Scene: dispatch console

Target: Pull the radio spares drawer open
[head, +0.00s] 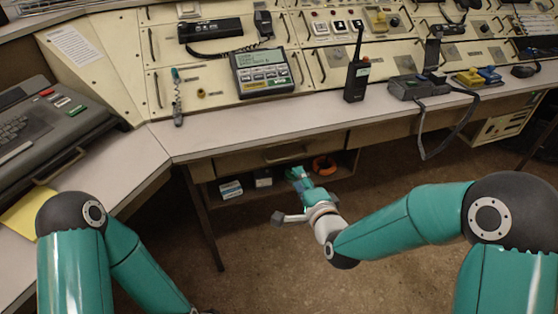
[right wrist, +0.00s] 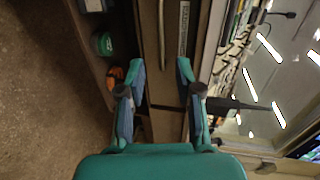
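The radio spares drawer (head: 232,164) is a brown front under the console desk's edge, with a long pale bar handle (head: 284,154). It looks shut. In the right wrist view the drawer front (right wrist: 152,85) runs upright, with the handle (right wrist: 162,35) and a label plate (right wrist: 184,28) near the top. My right gripper (head: 300,179) is in front of and below the drawer in the head view. Its two fingers stand apart and empty in the right wrist view (right wrist: 160,72), with the handle beyond them, apart from it. My left gripper is out of view.
Below the drawer is an open shelf with small boxes (head: 231,189), a dark green item (right wrist: 104,44) and an orange ring (head: 324,165). A handheld radio (head: 357,79) stands on the desk (head: 225,138) above. The floor (head: 258,263) before the drawer is clear.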

